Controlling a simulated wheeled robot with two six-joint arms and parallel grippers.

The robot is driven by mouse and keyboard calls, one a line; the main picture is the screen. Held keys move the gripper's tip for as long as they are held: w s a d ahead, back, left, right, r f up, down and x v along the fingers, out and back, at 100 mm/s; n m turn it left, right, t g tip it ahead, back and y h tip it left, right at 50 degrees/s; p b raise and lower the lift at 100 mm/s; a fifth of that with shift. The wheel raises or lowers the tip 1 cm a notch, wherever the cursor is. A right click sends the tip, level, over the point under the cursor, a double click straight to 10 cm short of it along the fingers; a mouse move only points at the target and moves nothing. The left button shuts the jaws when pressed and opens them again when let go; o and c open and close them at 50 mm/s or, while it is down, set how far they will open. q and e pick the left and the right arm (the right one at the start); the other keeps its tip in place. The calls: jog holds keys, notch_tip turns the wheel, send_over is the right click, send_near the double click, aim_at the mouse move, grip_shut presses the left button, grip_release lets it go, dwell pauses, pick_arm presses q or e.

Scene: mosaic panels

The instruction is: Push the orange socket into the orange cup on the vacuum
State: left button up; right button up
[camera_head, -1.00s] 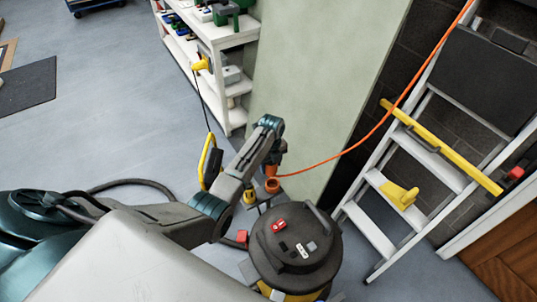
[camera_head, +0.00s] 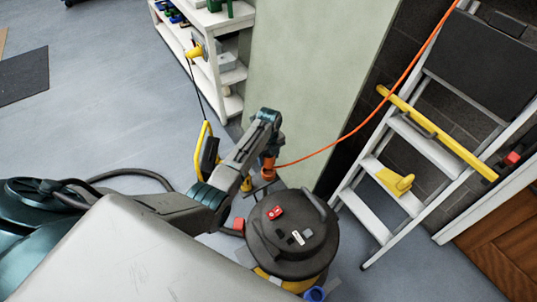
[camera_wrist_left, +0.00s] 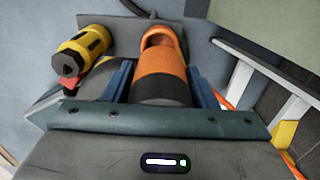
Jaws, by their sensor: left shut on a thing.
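My left gripper (camera_head: 268,155) is shut on the orange socket (camera_wrist_left: 160,88), which has a dark end and sits between the blue fingers in the left wrist view. The orange cup (camera_wrist_left: 160,38) shows just beyond it, with a round rim and dark opening. The cup is also in the head view (camera_head: 268,175), low beside the vacuum (camera_head: 290,235), right under the gripper. Socket and cup overlap in both views, so I cannot tell how far the socket is inside. My right gripper is not in view.
A yellow and black fitting (camera_wrist_left: 82,50) stands left of the cup. An orange cable (camera_head: 370,125) runs up right from the socket. A stepladder (camera_head: 400,175) stands right, a white shelf (camera_head: 230,100) behind.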

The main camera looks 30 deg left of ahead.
pick_arm(q)
jog(key=shift+f+b, duration=0.4)
jog(key=shift+f, duration=0.85)
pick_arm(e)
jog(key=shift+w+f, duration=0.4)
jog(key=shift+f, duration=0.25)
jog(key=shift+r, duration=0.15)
pick_arm(q)
jog(key=shift+r, duration=0.1)
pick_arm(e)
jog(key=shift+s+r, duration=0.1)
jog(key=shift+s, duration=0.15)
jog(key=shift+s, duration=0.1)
pick_arm(q)
jog(key=shift+p, duration=0.6)
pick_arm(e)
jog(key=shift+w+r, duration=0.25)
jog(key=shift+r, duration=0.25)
